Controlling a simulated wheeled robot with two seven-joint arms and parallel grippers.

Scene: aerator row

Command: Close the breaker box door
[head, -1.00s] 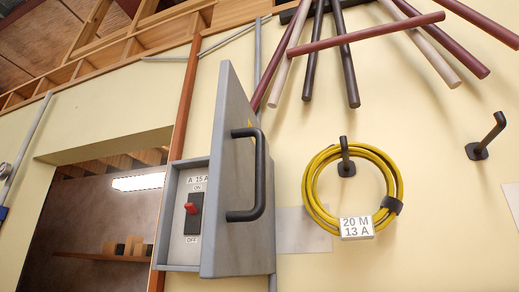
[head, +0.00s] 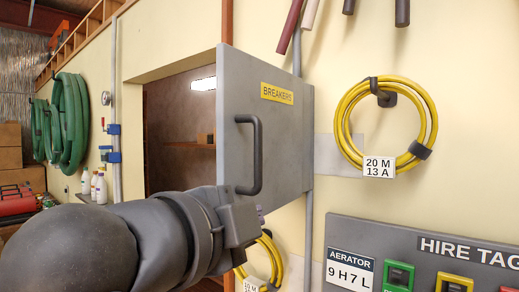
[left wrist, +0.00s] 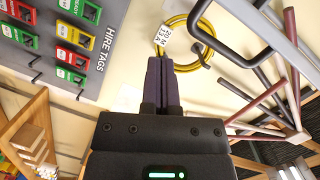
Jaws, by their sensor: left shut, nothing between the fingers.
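The grey breaker box door (head: 285,130) carries a yellow BREAKERS label and stands swung out from the wall, its left edge nearer me. Its black bar handle (head: 257,155) is near that left edge. The box and its switch are hidden behind the door. My left gripper (head: 258,215) is just below the handle in the head view, its fingers mostly hidden by my wrist. In the left wrist view the left gripper's fingers (left wrist: 162,65) are together and empty, with the dark handle (left wrist: 240,60) to their right, apart from them. My right gripper is in neither view.
A coiled yellow cable (head: 345,125) hangs on a wall hook right of the door. Another yellow coil (head: 272,262) hangs below it. A hire tag board (head: 400,235) is at lower right. A doorway (head: 170,130) opens at left, with green hoses (head: 68,125) beyond.

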